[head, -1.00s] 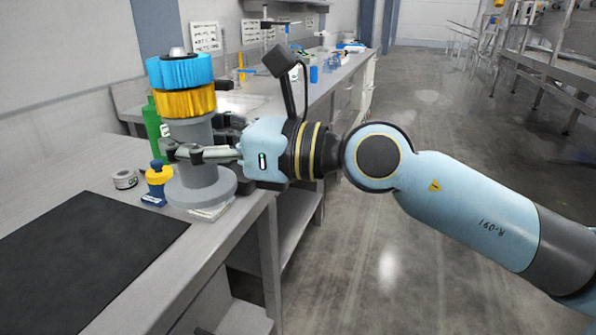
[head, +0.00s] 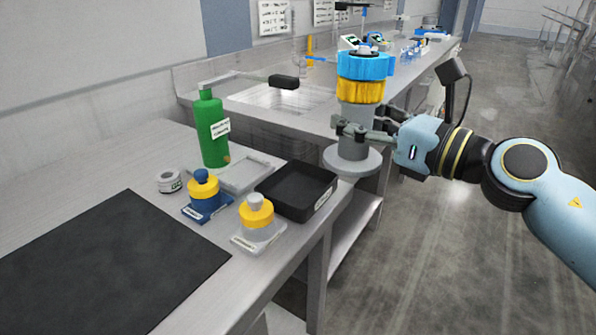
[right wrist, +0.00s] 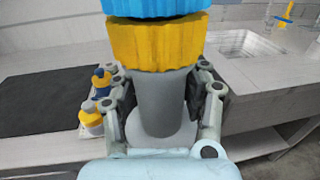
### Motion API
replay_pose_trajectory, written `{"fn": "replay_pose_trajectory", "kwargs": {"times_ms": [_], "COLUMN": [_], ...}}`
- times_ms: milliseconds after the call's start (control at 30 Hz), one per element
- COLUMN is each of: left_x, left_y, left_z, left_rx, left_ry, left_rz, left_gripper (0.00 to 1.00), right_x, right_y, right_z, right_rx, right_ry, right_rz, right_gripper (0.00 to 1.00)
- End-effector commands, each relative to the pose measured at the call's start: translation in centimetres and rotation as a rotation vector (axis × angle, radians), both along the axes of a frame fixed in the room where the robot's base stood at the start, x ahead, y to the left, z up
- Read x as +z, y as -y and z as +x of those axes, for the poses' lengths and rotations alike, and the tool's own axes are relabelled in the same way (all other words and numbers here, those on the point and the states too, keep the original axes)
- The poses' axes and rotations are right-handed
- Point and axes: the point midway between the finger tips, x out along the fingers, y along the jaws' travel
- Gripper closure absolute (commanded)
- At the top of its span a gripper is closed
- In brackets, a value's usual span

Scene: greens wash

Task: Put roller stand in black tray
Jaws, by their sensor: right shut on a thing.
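The roller stand (head: 358,145) is a grey post on a round base, with a yellow and a blue ribbed roller on top. My right gripper (head: 350,130) is shut around its grey post and holds it upright, to the right of the black tray. The right wrist view also shows the post (right wrist: 160,98) between both fingers. The black tray (head: 322,197) is shallow, looks empty and sits near the bench's right edge. The stand's base appears beyond the tray's back right corner; its height is hard to tell. My left gripper is not in view.
A green bottle (head: 211,135) stands behind the tray. Two small yellow-banded items, one blue (head: 203,190) and one grey (head: 257,218), stand on plates left of the tray. A round tin (head: 170,181), a black mat (head: 100,265) and a sink (head: 275,98) are on the bench.

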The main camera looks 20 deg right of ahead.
Motion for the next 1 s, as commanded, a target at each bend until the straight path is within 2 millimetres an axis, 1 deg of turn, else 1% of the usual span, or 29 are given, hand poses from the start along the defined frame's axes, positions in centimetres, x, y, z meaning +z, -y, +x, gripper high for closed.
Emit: {"fn": "replay_pose_trajectory", "kwargs": {"times_ms": [33, 67, 167, 300, 400, 500, 567, 700, 800, 1000], "left_x": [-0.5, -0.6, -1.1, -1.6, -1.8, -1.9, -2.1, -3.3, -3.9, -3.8], "left_y": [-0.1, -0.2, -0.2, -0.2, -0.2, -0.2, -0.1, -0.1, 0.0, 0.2], "left_z": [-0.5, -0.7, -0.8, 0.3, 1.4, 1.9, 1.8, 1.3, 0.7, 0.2], "left_rx": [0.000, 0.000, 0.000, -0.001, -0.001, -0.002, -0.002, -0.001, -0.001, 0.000], "left_ry": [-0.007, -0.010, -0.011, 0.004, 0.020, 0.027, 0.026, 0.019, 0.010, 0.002], "left_rz": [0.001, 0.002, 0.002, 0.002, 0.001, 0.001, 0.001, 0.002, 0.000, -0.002], "left_gripper": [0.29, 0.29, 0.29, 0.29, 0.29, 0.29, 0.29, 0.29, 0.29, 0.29], "right_x": [-0.7, -1.2, -2.6, -4.4, -5.2, -5.6, -6.0, -8.5, -9.6, -9.6], "right_y": [-0.8, -1.3, -2.9, -5.0, -5.9, -6.4, -6.5, -6.5, -6.5, -6.5], "right_z": [1.0, 1.5, 3.3, 5.4, 6.5, 7.0, 7.1, 7.1, 7.1, 7.1], "right_rx": [-0.004, -0.004, -0.002, 0.000, -0.001, 0.000, 0.000, 0.000, 0.000, 0.000], "right_ry": [0.004, 0.003, 0.001, 0.001, 0.003, 0.002, 0.002, -0.002, 0.000, 0.003], "right_rz": [0.010, 0.011, 0.010, 0.008, 0.004, 0.002, 0.001, 0.001, 0.000, 0.001], "right_gripper": [1.00, 1.00, 1.00, 1.00, 1.00, 1.00, 1.00, 1.00, 1.00, 1.00]}}
